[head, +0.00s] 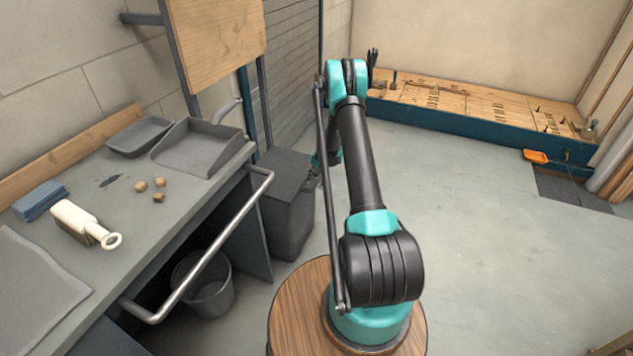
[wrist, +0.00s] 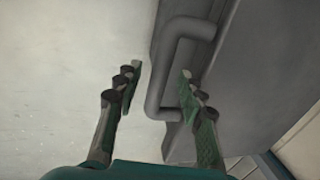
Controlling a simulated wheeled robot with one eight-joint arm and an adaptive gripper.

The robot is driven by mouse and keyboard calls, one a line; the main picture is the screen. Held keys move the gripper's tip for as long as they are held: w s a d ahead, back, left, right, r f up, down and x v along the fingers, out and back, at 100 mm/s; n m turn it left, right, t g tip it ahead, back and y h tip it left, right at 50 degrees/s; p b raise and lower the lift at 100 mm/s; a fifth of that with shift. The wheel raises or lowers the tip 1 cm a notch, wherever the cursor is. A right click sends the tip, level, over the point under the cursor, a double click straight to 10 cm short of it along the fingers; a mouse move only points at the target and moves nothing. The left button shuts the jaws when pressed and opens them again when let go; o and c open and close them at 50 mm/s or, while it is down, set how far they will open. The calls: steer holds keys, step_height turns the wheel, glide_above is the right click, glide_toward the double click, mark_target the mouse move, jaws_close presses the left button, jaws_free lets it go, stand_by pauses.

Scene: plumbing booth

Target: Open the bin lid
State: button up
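The bin (head: 287,215) is a dark grey box on the floor at the end of the workbench. Its flat top (head: 280,172) looks closed. In the wrist view its grey side (wrist: 225,85) carries a bent bar handle (wrist: 163,75). My gripper (wrist: 159,80) is open, with one finger left of the handle's long bar and the other on its right. I see no contact, and I cannot tell whether the fingertips reach the bar's depth. In the head view my arm mostly hides the gripper, beside the bin's right side.
The workbench (head: 120,215) with a metal rail (head: 215,245) stands left of the bin. A round open bucket (head: 203,285) is under it. A wall with a tilted wooden board (head: 215,40) rises behind. The floor (head: 480,220) to the right is clear.

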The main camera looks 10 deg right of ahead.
jaws_close()
steer(key=shift+r, duration=0.1)
stand_by(0.4)
